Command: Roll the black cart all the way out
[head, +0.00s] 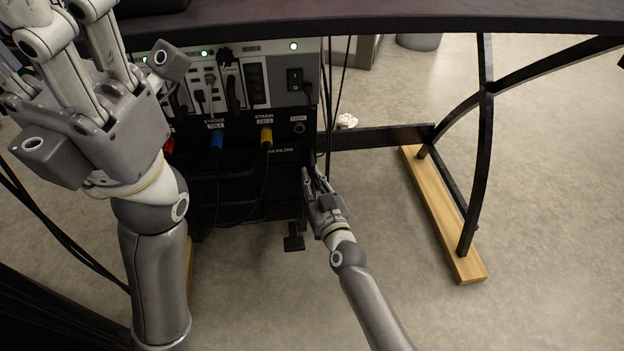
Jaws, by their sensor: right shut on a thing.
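The black cart (283,175) stands under the dark tabletop. Its front carries a pale instrument panel on top and a black panel with a blue and a yellow plug below. My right gripper (309,180) is at the cart's lower right front edge, shut on a part of the cart there. The gripped part is mostly hidden by the fingers. My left gripper (88,62) is raised close to the camera at the upper left. It covers the cart's left part, and its fingertips are partly out of the frame.
The dark tabletop (400,17) overhangs the cart. A black table leg (476,170) on a wooden foot (440,215) stands at the right. Black cables hang beside the cart and run at the left.

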